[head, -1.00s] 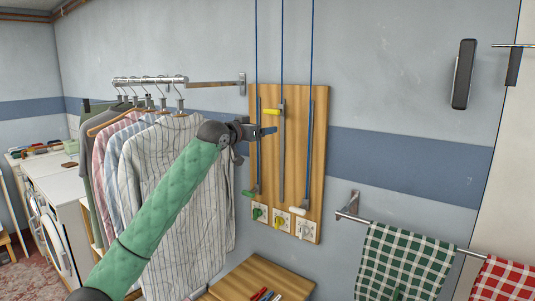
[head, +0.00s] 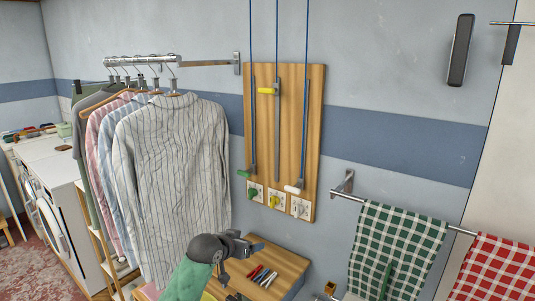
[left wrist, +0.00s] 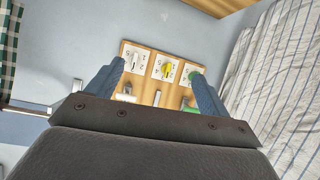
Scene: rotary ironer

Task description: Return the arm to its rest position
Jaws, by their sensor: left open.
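My left arm comes in from the bottom of the head view in a green sleeve. Its gripper (head: 257,248) is low, in front of the small wooden table. In the left wrist view the two blue fingers (left wrist: 160,82) stand wide apart with nothing between them. Beyond them is the wooden wall board (head: 284,140) with its numbered dials, which also shows in the left wrist view (left wrist: 150,92). The green and white handles sit low on their rails and the yellow handle (head: 267,91) sits high. My right gripper is not in view.
Striped shirts (head: 172,170) hang on a rail to the left of the board. Green and red checked towels (head: 398,250) hang on a bar at the right. White washing machines (head: 55,200) stand at far left.

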